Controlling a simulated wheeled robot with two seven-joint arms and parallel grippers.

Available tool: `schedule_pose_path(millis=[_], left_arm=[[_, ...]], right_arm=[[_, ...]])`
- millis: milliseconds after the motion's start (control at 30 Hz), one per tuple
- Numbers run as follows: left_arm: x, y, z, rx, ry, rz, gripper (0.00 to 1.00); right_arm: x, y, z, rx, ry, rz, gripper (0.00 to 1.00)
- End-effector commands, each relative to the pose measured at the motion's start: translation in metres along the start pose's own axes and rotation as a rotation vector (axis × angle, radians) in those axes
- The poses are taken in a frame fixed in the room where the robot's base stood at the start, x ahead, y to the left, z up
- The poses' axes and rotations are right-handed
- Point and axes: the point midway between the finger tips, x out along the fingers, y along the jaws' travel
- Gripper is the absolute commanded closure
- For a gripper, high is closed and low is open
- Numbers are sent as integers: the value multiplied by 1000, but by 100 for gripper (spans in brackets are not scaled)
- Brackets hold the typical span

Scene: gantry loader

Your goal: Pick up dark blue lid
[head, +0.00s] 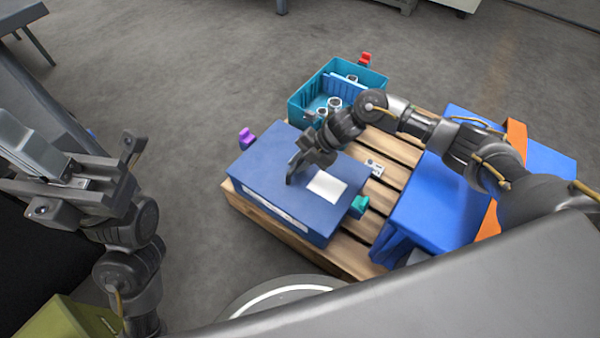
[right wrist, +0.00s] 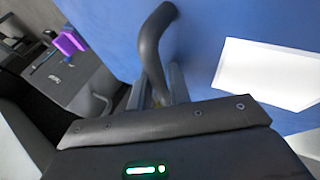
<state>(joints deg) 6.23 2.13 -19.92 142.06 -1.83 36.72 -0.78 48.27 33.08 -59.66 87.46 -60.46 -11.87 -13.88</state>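The dark blue lid (head: 262,165) is the flat top of a dark blue box on the pallet, with a white label (head: 327,186) on it. I cannot make out the seam between lid and box.
A purple clip (head: 247,138) and a green clip (head: 360,205) sit at the box's sides. A teal bin (head: 310,92) holding metal parts stands behind. A bright blue container (head: 425,205) with orange strips is right on the wooden pallet (head: 345,252). Grey floor is open at the left.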

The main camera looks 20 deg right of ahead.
Motion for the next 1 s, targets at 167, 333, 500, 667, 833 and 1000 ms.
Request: schedule_pose_path(millis=[167, 333, 500, 667, 833, 1000], left_arm=[[1, 0, 0, -2, 0, 1, 100], [1, 0, 0, -1, 0, 0, 100], [1, 0, 0, -1, 0, 1, 100], [1, 0, 0, -1, 1, 1, 100], [7, -1, 0, 2, 5, -1, 100], [-3, -11, 2, 34, -70, -27, 100]], right_arm=[[0, 0, 0, 0, -1, 0, 81], [0, 0, 0, 0, -1, -1, 96], [0, 0, 0, 0, -1, -1, 100], [0, 1, 0, -1, -1, 1, 100], [-9, 7, -3, -2, -2, 1, 100], [-36, 25, -12, -4, -2, 3, 100]])
